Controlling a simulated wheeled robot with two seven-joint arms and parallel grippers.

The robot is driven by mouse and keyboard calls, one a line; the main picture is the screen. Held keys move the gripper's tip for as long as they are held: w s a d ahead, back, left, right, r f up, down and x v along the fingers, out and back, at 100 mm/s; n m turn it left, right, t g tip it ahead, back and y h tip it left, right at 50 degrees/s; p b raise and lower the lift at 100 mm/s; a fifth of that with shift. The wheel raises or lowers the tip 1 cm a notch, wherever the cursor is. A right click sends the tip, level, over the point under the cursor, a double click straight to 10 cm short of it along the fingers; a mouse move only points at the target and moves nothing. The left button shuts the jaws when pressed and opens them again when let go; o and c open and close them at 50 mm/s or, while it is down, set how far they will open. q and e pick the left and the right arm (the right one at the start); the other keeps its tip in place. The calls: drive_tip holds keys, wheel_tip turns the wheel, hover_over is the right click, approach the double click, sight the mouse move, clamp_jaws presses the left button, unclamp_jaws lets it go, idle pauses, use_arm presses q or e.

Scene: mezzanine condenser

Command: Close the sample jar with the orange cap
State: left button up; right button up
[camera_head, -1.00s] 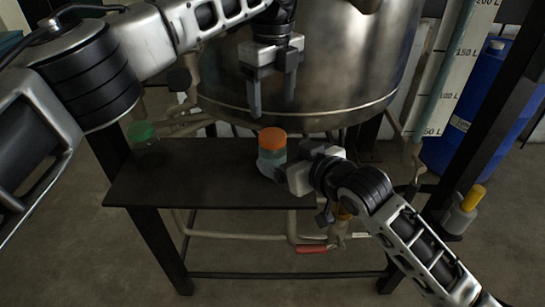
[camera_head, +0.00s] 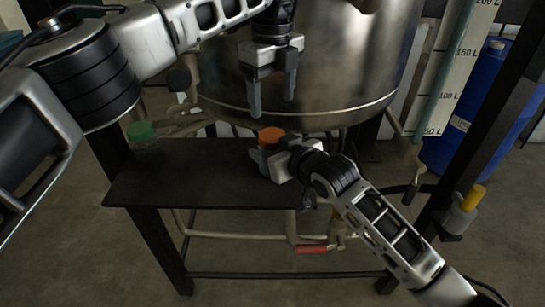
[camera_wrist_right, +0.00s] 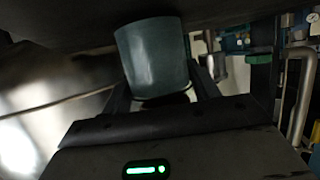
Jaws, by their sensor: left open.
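The sample jar (camera_wrist_right: 155,55) is a blue-grey cylinder in the right wrist view, standing between my right gripper's fingers. In the head view the orange cap (camera_head: 271,136) is at the top of the jar; I cannot tell whether it is tightened. My right gripper (camera_head: 265,160) is low at the shelf, around the jar's body and hiding most of it. I cannot tell whether its fingers press on the jar. My left gripper (camera_head: 271,98) is open and empty, fingers down, above the cap and apart from it.
The jar stands on a dark shelf (camera_head: 190,187). A green-capped container (camera_head: 141,131) is at the shelf's left end. A large steel vessel (camera_head: 340,60) is close behind. A blue drum (camera_head: 470,125) and a dark post are at right. The shelf's left-middle part is clear.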

sight(272, 135)
use_arm(q)
drive_tip(key=shift+c, duration=1)
use_arm(e)
drive_tip(key=c, duration=0.5)
clamp_jaws()
use_arm(q)
drive_tip(key=m, duration=0.9)
drive_tip(key=shift+f, duration=4)
drive_tip(key=shift+c, duration=0.3)
drive_tip(key=c, duration=0.7)
drive_tip(key=o, duration=1.1)
